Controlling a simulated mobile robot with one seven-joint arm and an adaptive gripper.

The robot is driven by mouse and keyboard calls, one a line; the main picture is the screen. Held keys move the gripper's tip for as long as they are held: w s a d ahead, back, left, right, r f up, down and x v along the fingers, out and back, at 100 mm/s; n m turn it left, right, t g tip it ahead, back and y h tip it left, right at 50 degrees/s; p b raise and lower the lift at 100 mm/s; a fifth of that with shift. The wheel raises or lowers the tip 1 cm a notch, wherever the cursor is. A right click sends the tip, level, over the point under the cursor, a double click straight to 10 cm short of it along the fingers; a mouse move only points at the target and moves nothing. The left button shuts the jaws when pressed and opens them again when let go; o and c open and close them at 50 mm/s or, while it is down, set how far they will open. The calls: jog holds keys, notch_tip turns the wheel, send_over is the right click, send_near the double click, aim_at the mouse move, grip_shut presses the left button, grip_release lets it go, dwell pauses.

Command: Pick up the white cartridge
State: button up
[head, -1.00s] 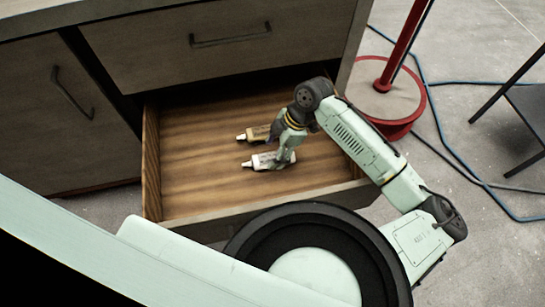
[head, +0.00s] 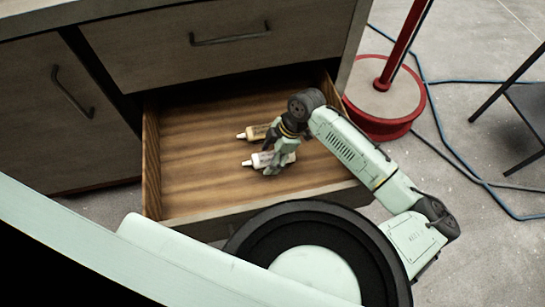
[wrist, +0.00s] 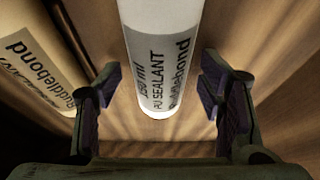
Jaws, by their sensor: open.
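The white cartridge (head: 259,160) lies on the floor of the open wooden drawer, its nozzle toward the left. In the wrist view its white body (wrist: 160,50), printed "PU SEALANT", reaches in from the top between my finger pads. My gripper (head: 273,168) is down in the drawer over the cartridge and hides part of it in the head view. In the wrist view my gripper (wrist: 165,103) is open, with a gap on each side of the cartridge.
A tan cartridge (head: 255,133) lies beside the white one, behind it in the head view; it also shows at left in the wrist view (wrist: 38,70). The drawer's left side (head: 151,165) and front edge (head: 200,222) are close by. The drawer's left floor is bare.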

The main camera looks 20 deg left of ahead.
jog(key=shift+c, duration=0.3)
jog(key=c, duration=1.3)
